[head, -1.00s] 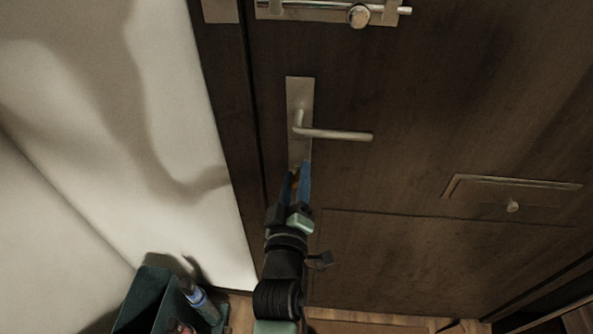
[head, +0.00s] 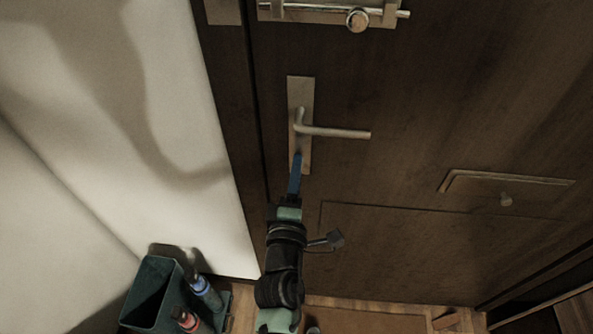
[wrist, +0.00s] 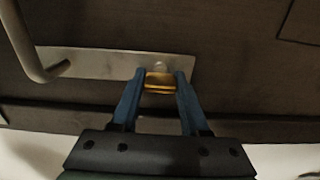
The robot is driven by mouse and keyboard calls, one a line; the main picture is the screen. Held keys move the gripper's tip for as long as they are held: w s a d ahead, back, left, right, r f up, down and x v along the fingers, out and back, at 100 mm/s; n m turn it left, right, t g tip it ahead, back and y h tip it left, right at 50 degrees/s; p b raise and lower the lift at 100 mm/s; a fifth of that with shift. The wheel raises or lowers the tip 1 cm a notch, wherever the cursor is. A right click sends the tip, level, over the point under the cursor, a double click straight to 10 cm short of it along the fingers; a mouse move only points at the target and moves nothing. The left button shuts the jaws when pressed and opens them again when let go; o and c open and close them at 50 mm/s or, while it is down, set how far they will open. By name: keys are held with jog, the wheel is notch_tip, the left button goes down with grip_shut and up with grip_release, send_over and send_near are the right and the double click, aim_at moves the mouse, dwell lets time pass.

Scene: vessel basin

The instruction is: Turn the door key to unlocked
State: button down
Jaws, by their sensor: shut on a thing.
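The door key (wrist: 160,83) shows in the wrist view as a brass-coloured piece between my two blue fingers, at the end of the metal lock plate (wrist: 110,63). My gripper (wrist: 160,88) is shut on the key, one finger on each side. In the head view my gripper (head: 297,162) reaches up to the lower end of the lock plate (head: 300,90), below the lever handle (head: 335,132). There the fingers line up one behind the other and hide the key. The lock's marking cannot be read.
The dark wooden door (head: 420,90) has a sliding bolt (head: 357,19) above and a letter flap (head: 510,190) at right. A pale wall (head: 120,130) stands close on the left. A dark green holder (head: 155,295) with bottles is on the floor at lower left.

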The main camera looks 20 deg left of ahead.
dwell(0.5)
jog(key=shift+c, duration=2)
grip_release()
jog(key=shift+s, duration=0.15)
jog(key=b+v, duration=0.1)
jog(key=v, duration=1.1)
jog(key=shift+s+b, duration=0.3)
jog(key=shift+s, duration=0.05)
jog(key=shift+d+r, duration=0.1)
jog(key=shift+d, duration=0.05)
